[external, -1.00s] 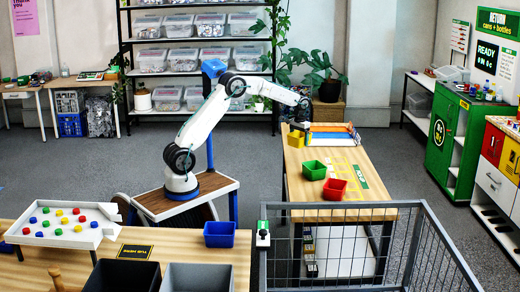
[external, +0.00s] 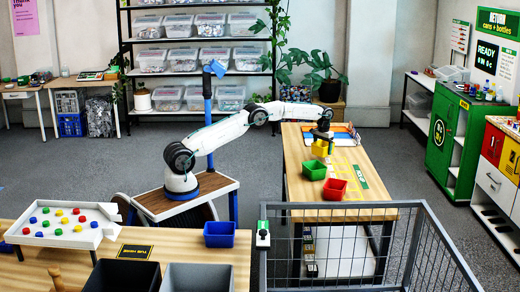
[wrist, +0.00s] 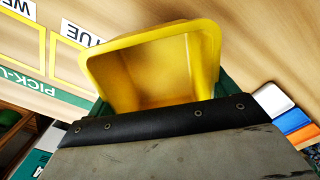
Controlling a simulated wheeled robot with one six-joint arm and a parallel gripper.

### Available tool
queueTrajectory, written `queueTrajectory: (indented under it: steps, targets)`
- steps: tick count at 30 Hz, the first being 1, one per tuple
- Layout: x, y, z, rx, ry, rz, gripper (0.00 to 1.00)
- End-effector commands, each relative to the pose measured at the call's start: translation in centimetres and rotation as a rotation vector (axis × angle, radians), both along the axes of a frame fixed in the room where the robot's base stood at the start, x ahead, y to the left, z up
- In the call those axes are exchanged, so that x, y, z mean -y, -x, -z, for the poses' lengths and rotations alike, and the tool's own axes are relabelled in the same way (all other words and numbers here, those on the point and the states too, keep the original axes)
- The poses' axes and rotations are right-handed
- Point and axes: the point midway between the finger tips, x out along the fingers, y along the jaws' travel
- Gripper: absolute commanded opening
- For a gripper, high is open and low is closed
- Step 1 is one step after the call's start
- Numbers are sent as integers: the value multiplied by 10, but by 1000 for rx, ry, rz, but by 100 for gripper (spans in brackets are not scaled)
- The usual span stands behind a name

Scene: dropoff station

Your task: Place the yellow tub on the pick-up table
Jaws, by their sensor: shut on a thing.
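The yellow tub (external: 319,147) is at the far part of the pick-up table (external: 300,195), just behind the green tub (external: 313,170). My gripper (external: 323,136) is above it, shut on it. In the wrist view the yellow tub (wrist: 150,70) fills the middle, its open mouth towards the camera, its lower part hidden by my gripper. Table markings with yellow outlines and a green pick-up label (wrist: 40,85) show to its left. I cannot tell whether the tub touches the table or hangs a little above it.
A red tub (external: 334,189) stands in front of the green one. Coloured trays (external: 345,131) lie at the table's far end. A grey mesh fence (external: 345,212) stands at the near end. A blue tub (external: 220,234) is on the front table.

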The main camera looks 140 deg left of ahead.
Motion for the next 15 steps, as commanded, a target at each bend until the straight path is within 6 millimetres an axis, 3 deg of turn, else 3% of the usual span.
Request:
queueTrajectory:
  steps: [11, 15]
  targets:
    - [-15, -10, 2, 0, -1, 0, 63]
    - [-14, -9, 17, -1, 2, 0, 63]
